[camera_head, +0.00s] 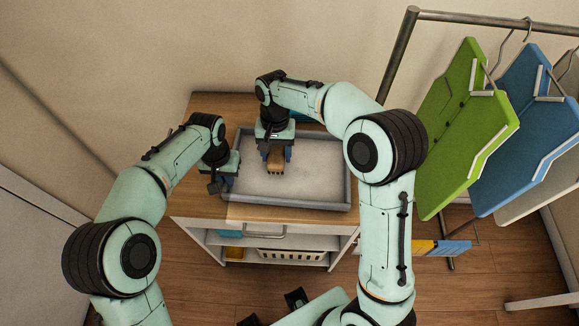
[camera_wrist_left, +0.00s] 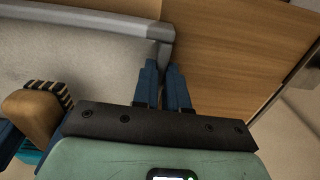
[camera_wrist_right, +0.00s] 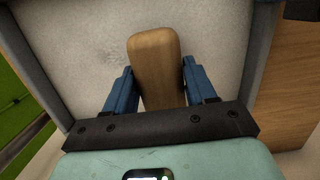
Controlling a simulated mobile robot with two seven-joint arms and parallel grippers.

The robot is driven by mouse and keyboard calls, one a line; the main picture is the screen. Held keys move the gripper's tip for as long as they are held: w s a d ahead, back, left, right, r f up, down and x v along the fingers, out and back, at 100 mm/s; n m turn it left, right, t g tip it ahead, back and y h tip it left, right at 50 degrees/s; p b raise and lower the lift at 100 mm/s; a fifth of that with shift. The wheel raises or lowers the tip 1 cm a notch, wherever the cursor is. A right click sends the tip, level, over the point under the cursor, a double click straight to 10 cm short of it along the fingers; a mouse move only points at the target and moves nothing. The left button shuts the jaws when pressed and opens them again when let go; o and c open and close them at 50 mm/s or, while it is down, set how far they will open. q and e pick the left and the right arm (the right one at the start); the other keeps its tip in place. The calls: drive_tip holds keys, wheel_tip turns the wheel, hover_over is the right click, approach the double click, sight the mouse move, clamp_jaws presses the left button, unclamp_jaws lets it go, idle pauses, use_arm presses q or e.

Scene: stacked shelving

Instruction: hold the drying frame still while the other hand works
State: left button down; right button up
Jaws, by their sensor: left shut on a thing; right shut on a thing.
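The drying frame (camera_head: 290,205) is a shallow grey rectangular frame with a pale speckled panel, lying flat on the wooden cabinet top. My left gripper (camera_head: 222,183) is at its left side. In the left wrist view my left gripper (camera_wrist_left: 163,68) has its fingers closed on the frame's rim (camera_wrist_left: 80,20) near a corner. My right gripper (camera_head: 275,148) is over the panel, left of its middle. It is shut on a wooden-backed brush (camera_wrist_right: 156,75), whose bristles show in the left wrist view (camera_wrist_left: 62,95). Whether the bristles touch the panel cannot be told. A faint dark smudge (camera_wrist_right: 108,55) marks the panel.
A teal item (camera_head: 300,115) is partly hidden behind my right arm. Below are shelves with a white slotted basket (camera_head: 290,255). A rail at right holds green (camera_head: 462,130) and blue (camera_head: 525,130) hanging garments.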

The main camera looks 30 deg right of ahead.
drive_tip(key=shift+d, duration=0.1)
drive_tip(key=shift+s+d, duration=1.25)
drive_tip(key=shift+s, duration=0.25)
drive_tip(key=shift+s+d, duration=1.25)
drive_tip(key=shift+s, duration=0.25)
drive_tip(key=shift+f, duration=0.15)
drive_tip(key=shift+f, duration=0.6)
drive_tip(key=shift+f, duration=0.1)
drive_tip(key=shift+f, duration=0.2)
drive_tip(key=shift+f, duration=0.35)
